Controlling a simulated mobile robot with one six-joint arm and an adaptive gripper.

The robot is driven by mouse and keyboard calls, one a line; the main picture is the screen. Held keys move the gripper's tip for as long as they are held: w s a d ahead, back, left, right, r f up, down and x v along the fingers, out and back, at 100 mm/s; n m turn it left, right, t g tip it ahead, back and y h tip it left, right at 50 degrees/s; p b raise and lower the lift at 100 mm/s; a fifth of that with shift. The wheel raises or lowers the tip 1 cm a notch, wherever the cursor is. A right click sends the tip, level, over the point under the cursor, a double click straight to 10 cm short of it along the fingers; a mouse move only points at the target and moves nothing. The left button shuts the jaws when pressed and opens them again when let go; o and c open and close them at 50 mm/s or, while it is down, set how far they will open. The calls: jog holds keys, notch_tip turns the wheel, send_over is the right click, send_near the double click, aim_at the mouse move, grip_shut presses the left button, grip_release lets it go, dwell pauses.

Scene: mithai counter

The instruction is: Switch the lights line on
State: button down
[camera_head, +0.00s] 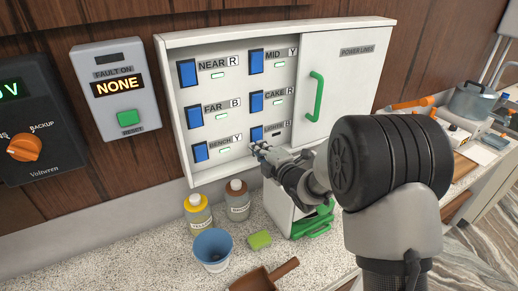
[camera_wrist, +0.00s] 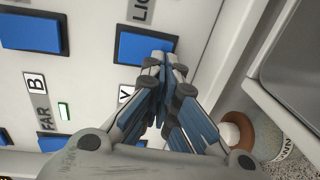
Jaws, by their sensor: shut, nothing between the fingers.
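The switch panel (camera_head: 237,85) on the wall carries several blue rocker switches with labels. The lights switch (camera_head: 257,133) is at the bottom of the right column. Its small indicator (camera_head: 276,134) is dark, while the other lines' indicators glow green. My gripper (camera_head: 257,148) is shut and empty, with its fingertips just below the lights switch. In the wrist view the shut fingertips (camera_wrist: 167,62) overlap the lower right corner of the lights switch (camera_wrist: 146,46). I cannot tell whether they touch it.
The panel's right door, with a green handle (camera_head: 316,96), is closed. The fault display (camera_head: 118,87) reads NONE, above a green reset button (camera_head: 125,118). On the counter below stand two bottles (camera_head: 198,216), a blue cup (camera_head: 212,248) and a green sponge (camera_head: 259,240).

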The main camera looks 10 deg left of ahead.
jog(key=shift+b, duration=0.3)
jog(key=b, duration=0.2)
jog(key=f+b, duration=0.1)
jog(key=b, duration=0.1)
jog(key=shift+w+a+t+y, duration=0.2)
jog(key=shift+w+t+y, duration=0.1)
jog(key=shift+r+p, duration=0.4)
jog(key=shift+p, duration=0.05)
jog(key=shift+f, duration=0.1)
